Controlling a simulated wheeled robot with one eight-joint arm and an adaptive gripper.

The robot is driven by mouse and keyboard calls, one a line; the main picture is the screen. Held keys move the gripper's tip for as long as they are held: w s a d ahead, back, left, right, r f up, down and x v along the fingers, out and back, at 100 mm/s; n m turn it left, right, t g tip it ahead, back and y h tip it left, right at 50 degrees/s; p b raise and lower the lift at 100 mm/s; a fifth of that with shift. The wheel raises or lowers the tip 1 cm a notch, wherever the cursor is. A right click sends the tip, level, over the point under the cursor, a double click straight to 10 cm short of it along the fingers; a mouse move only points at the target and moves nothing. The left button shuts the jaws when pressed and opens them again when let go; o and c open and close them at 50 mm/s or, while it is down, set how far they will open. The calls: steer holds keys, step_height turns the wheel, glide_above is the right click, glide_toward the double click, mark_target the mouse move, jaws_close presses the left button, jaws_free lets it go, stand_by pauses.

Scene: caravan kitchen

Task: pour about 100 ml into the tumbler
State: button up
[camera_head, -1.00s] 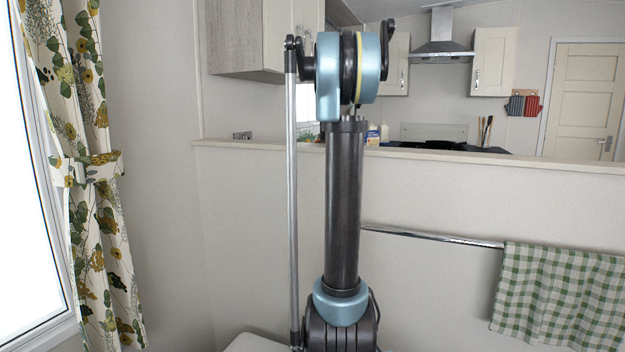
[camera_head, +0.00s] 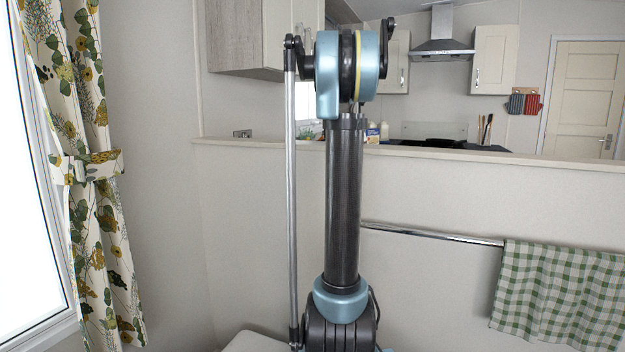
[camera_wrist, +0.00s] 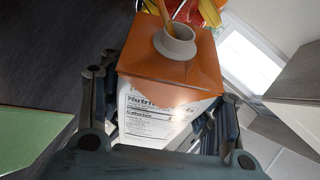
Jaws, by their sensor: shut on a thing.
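In the wrist view my gripper (camera_wrist: 166,108) is shut on a carton (camera_wrist: 165,75), one finger on each side. The carton has an orange top, a white side with printed nutrition text and a pale round spout (camera_wrist: 175,45). The carton looks tilted against the room. An orange-yellow streak (camera_wrist: 164,14) runs from the spout to the top edge of the picture. It looks like liquid coming out, but I cannot be sure. I cannot make out the tumbler in either view. The head view shows neither gripper nor carton.
Red and yellow things (camera_wrist: 195,10) lie beyond the spout, cut off by the frame. A dark surface fills the wrist view's left, with a green flat thing (camera_wrist: 35,115) on it. In the head view a low partition (camera_head: 450,200) carries a rail with a checked towel (camera_head: 560,295).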

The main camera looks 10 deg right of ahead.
steer(key=shift+w+d+r+p, duration=0.1)
steer(key=shift+d+r+p, duration=0.2)
steer(key=shift+p, duration=0.15)
stand_by(0.4)
steer(key=shift+r+p, duration=0.25)
steer(key=shift+p, duration=0.3)
stand_by(0.4)
step_height(320, 180, down, 3)
steer(key=shift+w+d+f+m+y, duration=0.15)
steer(key=shift+m+y, duration=0.35)
steer(key=shift+y, duration=0.1)
steer(key=shift+f+m+g+y, duration=0.3)
steer(key=shift+m+g+y, duration=0.1)
steer(key=shift+g+y, duration=0.15)
steer(key=shift+f+y+b, duration=0.25)
steer(key=shift+f+b, duration=0.05)
stand_by(1.0)
